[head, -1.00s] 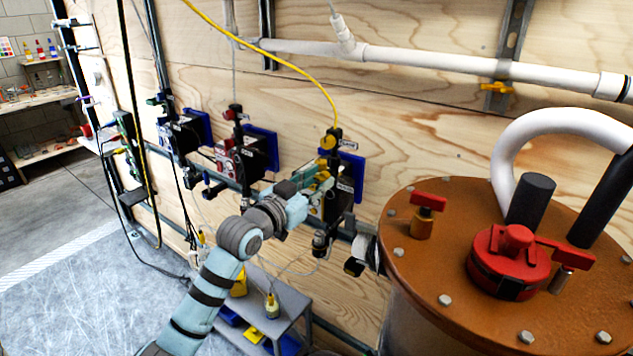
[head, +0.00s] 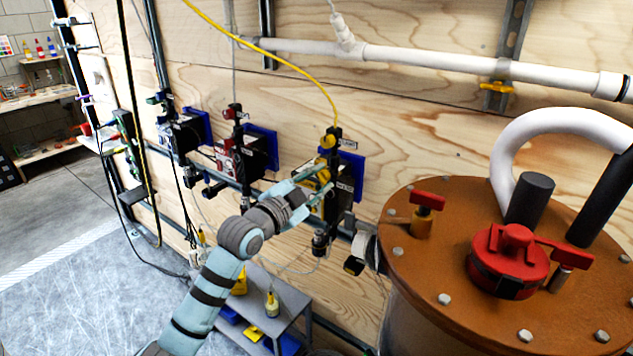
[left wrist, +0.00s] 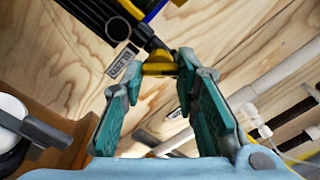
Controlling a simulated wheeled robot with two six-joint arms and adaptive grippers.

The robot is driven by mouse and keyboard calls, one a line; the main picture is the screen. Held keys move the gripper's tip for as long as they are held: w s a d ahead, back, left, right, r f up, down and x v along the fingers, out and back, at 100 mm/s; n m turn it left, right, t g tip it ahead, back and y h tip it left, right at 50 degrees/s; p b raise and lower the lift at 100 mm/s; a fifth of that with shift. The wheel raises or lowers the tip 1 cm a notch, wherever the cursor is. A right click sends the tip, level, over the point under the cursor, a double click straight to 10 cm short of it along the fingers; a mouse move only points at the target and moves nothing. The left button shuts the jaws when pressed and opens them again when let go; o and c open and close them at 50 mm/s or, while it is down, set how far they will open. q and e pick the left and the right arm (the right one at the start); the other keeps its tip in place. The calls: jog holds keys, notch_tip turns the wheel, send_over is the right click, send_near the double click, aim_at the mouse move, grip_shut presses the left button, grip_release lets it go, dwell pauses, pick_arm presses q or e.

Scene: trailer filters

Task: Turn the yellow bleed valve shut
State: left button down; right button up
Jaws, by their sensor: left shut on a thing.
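The yellow bleed valve (head: 323,173) is on the rightmost wall-mounted filter unit (head: 341,190), below a yellow hose. My left gripper (head: 327,178) reaches it from the lower left, one finger above the other. In the left wrist view, the yellow valve handle (left wrist: 158,68) lies between the fingertips of my left gripper (left wrist: 157,66), which are shut on it. The fingers hide part of the valve in the head view, so its exact angle is hard to tell. My right gripper is not in view.
A brown-lidded tank (head: 455,250) with red valves stands close on the right. Red (head: 240,160) and green (head: 180,132) filter units hang farther left. A yellow hose (head: 270,62) hangs above. A grey step stand (head: 290,300) is below my arm.

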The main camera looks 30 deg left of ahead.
pick_arm(q)
jog(key=m, duration=0.4)
jog(key=shift+m+b, duration=0.3)
jog(key=shift+b, duration=0.05)
jog(key=m, duration=0.4)
jog(key=shift+b, duration=0.3)
jog(key=shift+r, duration=0.1)
jog(key=c, duration=1.6)
grip_release()
jog(key=shift+c, duration=0.2)
jog(key=o, duration=0.4)
jog(key=shift+w, duration=0.15)
jog(key=shift+f, duration=0.2)
jog(key=s+a, duration=0.1)
jog(key=s, duration=1.1)
jog(key=shift+a, duration=0.3)
